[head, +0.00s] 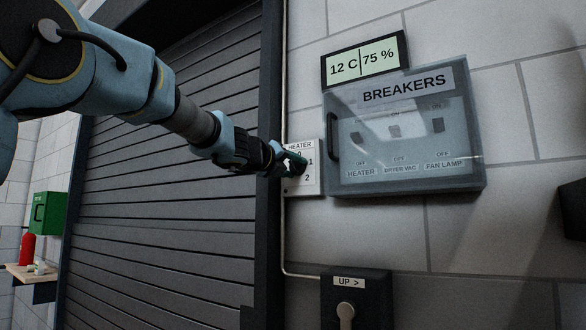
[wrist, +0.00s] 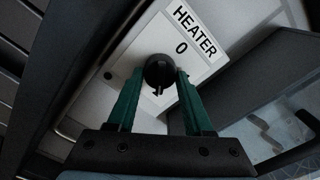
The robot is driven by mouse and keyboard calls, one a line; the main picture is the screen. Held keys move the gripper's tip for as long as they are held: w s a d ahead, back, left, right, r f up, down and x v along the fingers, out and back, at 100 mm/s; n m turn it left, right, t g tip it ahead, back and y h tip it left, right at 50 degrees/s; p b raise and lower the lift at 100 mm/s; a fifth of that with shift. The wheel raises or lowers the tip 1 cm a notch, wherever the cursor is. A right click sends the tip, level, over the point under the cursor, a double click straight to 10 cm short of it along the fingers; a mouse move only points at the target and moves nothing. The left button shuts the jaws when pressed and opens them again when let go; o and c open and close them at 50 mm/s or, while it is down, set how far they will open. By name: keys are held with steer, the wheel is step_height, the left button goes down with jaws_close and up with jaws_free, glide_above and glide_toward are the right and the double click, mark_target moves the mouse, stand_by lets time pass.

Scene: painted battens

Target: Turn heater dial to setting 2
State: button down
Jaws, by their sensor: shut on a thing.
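The heater dial (wrist: 158,72) is a round black knob on a white plate marked HEATER (head: 304,180), left of the breaker box. In the wrist view the plate's "0" shows just above the knob; the other numbers are hidden there. In the head view "1" and "2" show at the plate's right side. My gripper (head: 293,163) is at the plate, and its green fingers (wrist: 160,88) are shut on the knob, one on each side. Which number the knob points to is not clear.
A clear-covered breaker box (head: 405,135) stands close to the right, under a display reading 12 C and 75 % (head: 364,61). A dark shutter (head: 165,180) fills the left. A lever box marked UP (head: 357,300) sits below.

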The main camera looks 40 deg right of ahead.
steer(key=shift+f, duration=0.1)
steer(key=shift+c, duration=1.6)
jaws_free()
steer(key=b+v, duration=0.2)
steer(key=v, duration=0.8)
steer(key=shift+a, duration=0.4)
